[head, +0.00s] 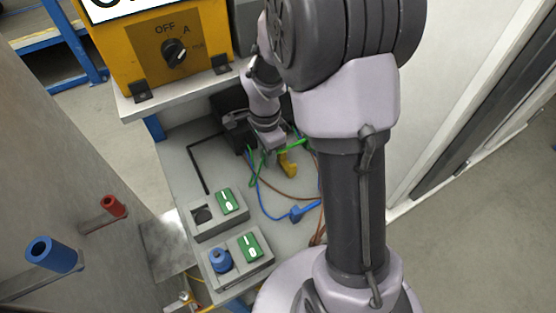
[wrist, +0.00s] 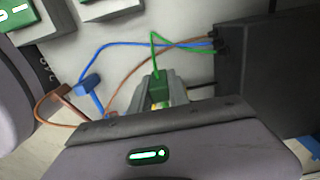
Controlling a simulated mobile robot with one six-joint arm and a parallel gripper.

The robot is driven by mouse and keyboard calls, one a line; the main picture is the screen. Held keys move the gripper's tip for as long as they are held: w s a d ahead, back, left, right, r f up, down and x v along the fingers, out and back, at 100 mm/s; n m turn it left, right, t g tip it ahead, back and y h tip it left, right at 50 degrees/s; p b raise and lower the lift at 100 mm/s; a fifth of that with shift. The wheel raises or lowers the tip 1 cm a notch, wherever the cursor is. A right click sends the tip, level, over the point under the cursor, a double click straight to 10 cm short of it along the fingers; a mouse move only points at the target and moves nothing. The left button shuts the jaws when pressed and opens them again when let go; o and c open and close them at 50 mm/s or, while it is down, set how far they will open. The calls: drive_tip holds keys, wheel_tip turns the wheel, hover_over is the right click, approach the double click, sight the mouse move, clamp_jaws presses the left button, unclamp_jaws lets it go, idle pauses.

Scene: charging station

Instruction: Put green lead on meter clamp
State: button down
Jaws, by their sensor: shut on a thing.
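The green lead is a green plug with a green wire; in the wrist view its plug (wrist: 155,88) sits between my fingers. In the head view its green wire (head: 252,172) loops beside my gripper (head: 277,153). My gripper is shut on the green lead, a little above the grey bench, and a yellow part (head: 289,164) shows below the fingers. The wire runs to a black box (wrist: 255,65). The yellow meter (head: 165,50), with a dial marked OFF and A, stands on the shelf at upper left. I cannot tell which part is its clamp.
A blue lead plug (head: 303,213) lies on the bench (head: 185,150); a brown one (wrist: 62,92) shows in the wrist view. Two grey socket boxes with green switches (head: 226,200) stand at the front. Blue (head: 52,254) and red (head: 112,207) tubes stick out at left.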

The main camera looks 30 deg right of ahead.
drive_tip(key=shift+s+a+r, duration=0.1)
drive_tip(key=shift+s+r, duration=0.05)
drive_tip(key=shift+s, duration=0.05)
wheel_tip(320, 180, down, 7)
drive_tip(key=b, duration=0.6)
drive_tip(key=shift+r, duration=0.1)
drive_tip(key=c, duration=1.2)
unclamp_jaws()
drive_tip(key=shift+o, duration=0.2)
wheel_tip(320, 180, up, 18)
drive_tip(key=p, duration=0.8)
